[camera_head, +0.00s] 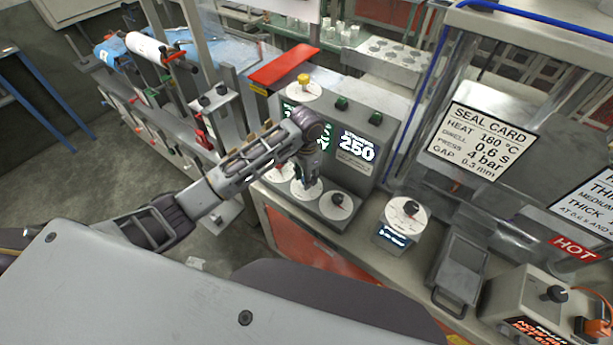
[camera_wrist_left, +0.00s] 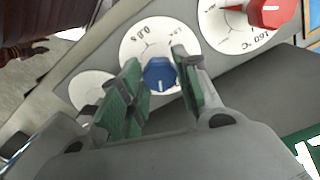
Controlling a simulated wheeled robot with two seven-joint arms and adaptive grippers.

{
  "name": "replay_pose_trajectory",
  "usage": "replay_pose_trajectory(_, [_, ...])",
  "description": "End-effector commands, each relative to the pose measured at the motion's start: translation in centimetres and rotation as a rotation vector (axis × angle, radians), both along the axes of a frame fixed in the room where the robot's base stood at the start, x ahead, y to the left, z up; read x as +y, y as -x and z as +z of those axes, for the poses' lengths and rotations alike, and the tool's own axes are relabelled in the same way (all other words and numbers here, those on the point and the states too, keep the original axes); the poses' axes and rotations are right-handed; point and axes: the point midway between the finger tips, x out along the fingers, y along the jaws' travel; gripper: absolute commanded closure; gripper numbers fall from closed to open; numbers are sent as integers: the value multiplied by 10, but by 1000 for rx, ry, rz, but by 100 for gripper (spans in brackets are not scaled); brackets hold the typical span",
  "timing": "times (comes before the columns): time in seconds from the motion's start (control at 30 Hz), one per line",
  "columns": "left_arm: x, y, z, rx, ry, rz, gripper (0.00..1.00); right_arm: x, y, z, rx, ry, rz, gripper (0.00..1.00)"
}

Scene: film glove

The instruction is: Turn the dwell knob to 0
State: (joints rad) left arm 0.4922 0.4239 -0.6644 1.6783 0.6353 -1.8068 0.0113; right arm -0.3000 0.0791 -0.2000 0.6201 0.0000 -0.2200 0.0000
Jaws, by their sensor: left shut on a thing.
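The blue knob (camera_wrist_left: 160,73) sits at the centre of a white dial (camera_wrist_left: 140,38) marked in seconds, which I take for the dwell dial. Its white pointer line faces down in the left wrist view. My left gripper (camera_wrist_left: 158,80) has its green-padded fingers on either side of this knob and is shut on it. In the head view my left gripper (camera_head: 308,176) reaches down over the middle dial (camera_head: 305,191) of the grey control box (camera_head: 348,170) and hides its knob. My right gripper is not in view.
In the left wrist view a red knob (camera_wrist_left: 268,12) on a temperature dial is close at the right, and another white dial (camera_wrist_left: 91,90) at the left. A separate dial unit (camera_head: 402,218) stands right of the control box. A seal card (camera_head: 482,142) reads dwell 0.6 s.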

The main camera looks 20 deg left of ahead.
Motion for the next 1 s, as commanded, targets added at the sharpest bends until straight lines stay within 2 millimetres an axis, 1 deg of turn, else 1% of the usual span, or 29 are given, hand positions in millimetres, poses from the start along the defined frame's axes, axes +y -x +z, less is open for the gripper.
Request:
replay_pose_trajectory(0.2, [0,0,1,-1,1,193,92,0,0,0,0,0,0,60])
replay_pose_trajectory(0.5, [0,0,1,-1,0,420,92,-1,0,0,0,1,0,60])
replay_pose_trajectory(0.73, [0,0,1,-1,0,518,92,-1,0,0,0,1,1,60])
replay_pose_trajectory(1.0, [0,-1,1,-2,0,551,92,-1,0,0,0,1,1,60])
